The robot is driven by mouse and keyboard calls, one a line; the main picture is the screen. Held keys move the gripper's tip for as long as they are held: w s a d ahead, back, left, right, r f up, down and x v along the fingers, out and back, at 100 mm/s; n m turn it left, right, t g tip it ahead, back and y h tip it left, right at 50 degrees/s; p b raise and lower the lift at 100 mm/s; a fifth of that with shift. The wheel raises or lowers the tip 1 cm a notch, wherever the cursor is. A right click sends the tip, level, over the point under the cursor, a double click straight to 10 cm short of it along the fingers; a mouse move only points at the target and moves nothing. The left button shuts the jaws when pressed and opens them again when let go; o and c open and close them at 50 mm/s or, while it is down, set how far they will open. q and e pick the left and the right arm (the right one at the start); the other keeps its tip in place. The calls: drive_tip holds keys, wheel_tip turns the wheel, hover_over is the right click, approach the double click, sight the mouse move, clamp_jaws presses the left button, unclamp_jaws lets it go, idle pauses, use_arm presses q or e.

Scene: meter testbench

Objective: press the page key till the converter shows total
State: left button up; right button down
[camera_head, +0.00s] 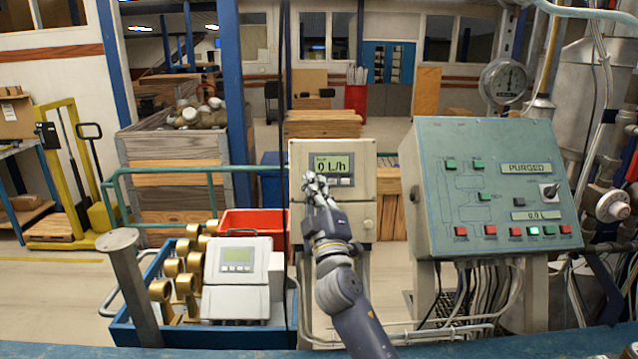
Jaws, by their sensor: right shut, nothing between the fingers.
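The converter (357,153) is a beige box on a stand in the middle of the view. Its display (331,165) reads "0 L/h", with a smaller line above it too small to read for certain. A row of small keys (345,181) lies under the display, partly hidden by my gripper. My right gripper (317,180) is shut and empty. Its fingertips are at the lower left of the display, over or close to the keys; I cannot tell whether they touch. My left gripper is not in view.
A green control panel (440,210) with a "PURGED" display stands close on the right. A second converter (237,275) with brass fittings (186,284) sits in a blue tray (137,332) at lower left. A red bin (253,221) is behind it.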

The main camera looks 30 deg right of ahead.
idle(0.8)
drive_tip(key=shift+w+d+f+b, duration=0.15)
drive_tip(key=shift+w+d+b, duration=0.05)
drive_tip(key=shift+w+b, duration=0.15)
drive_tip(key=shift+w+d+f, duration=0.1)
drive_tip(key=shift+w+d, duration=0.1)
drive_tip(key=shift+w, duration=0.1)
idle(0.9)
drive_tip(key=shift+s, duration=0.1)
drive_tip(key=shift+s+a+r, duration=0.25)
drive_tip(key=shift+s+a, duration=0.15)
drive_tip(key=shift+s, duration=0.2)
